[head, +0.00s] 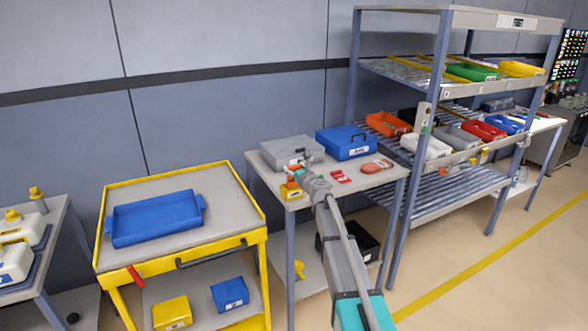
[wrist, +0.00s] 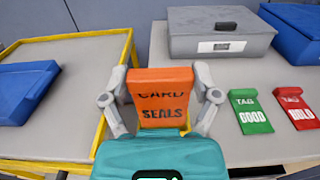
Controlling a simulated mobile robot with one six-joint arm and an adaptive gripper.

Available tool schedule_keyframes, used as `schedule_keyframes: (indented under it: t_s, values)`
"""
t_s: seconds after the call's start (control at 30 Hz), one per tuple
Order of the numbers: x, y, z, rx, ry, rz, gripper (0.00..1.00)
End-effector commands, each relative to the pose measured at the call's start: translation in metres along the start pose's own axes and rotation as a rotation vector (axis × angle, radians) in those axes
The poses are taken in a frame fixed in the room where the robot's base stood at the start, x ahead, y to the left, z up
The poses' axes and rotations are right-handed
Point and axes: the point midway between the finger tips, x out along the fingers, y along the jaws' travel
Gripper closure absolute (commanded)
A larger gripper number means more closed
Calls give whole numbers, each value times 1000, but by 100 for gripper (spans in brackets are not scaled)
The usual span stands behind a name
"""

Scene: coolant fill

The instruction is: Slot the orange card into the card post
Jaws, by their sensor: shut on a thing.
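My gripper (wrist: 162,98) is shut on the orange card (wrist: 162,90), one finger at each side edge. The card stands upright between the fingers in the wrist view, with dark lettering reading "CARD SEALS". In the head view my gripper (head: 296,174) is over the left part of the grey table, in front of the grey case; the card is too small there to outline clearly. A small beige upright piece (head: 423,116) is on the shelf rack's front leg; I cannot tell whether it is the card post. The wrist view shows no post.
A green tag (wrist: 250,112) and a red tag (wrist: 295,108) lie right of my gripper. Behind are a grey case (head: 291,152) and a blue case (head: 344,142). A yellow-edged cart (head: 233,198) with a blue tray (head: 155,217) stands left. Open floor lies at right.

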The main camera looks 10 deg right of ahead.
Motion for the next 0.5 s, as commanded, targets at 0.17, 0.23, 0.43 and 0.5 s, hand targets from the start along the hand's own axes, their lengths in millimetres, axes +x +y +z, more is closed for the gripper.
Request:
schedule_keyframes:
  t_s: [0.17, 0.23, 0.43, 0.5]
  values:
    - [0, 0, -4, 0, 0, 0, 46]
    - [0, 0, -6, 0, 0, 0, 46]
    - [0, 0, -9, 0, 0, 0, 46]
    - [0, 0, -10, 0, 0, 0, 46]
